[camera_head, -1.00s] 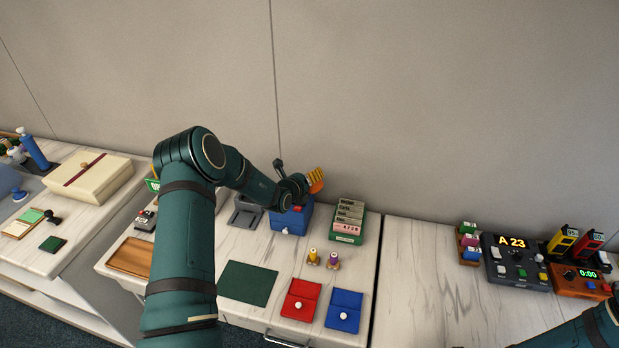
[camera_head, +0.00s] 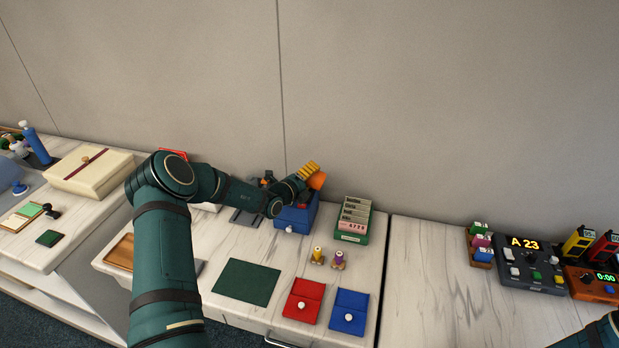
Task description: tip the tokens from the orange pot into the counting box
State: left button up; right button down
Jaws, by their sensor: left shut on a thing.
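My left gripper (camera_head: 311,176) is shut on the orange pot (camera_head: 319,182), above the back right part of a blue box with a white knob (camera_head: 290,220). This blue box appears to be the counting box. The pot looks tilted and is partly hidden by the gripper. A ribbed yellow-orange part shows at its upper left. I cannot see tokens clearly, nor tell whether any lie in the box, as the wrist covers much of its top. My right gripper is out of view.
A green card file (camera_head: 353,220) stands close right of the blue box. The counter between the card file and the devices on the right is clear.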

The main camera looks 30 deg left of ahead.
pick_arm(q)
jog(key=shift+s+a+f+n, duration=0.15)
jog(key=shift+a+f+n, duration=0.1)
jog(key=shift+a+n, duration=0.15)
dwell(0.8)
jog(key=shift+n+t, duration=0.4)
jog(key=shift+n, duration=0.2)
jog(key=shift+a+b, duration=0.15)
jog(key=shift+b, duration=0.2)
jog(key=shift+a+r+n, duration=0.1)
jog(key=shift+n, duration=0.4)
jog(key=shift+a+n+t, duration=0.15)
jog(key=shift+n+t, duration=0.25)
jog(key=shift+n, duration=0.1)
jog(key=shift+s, duration=0.1)
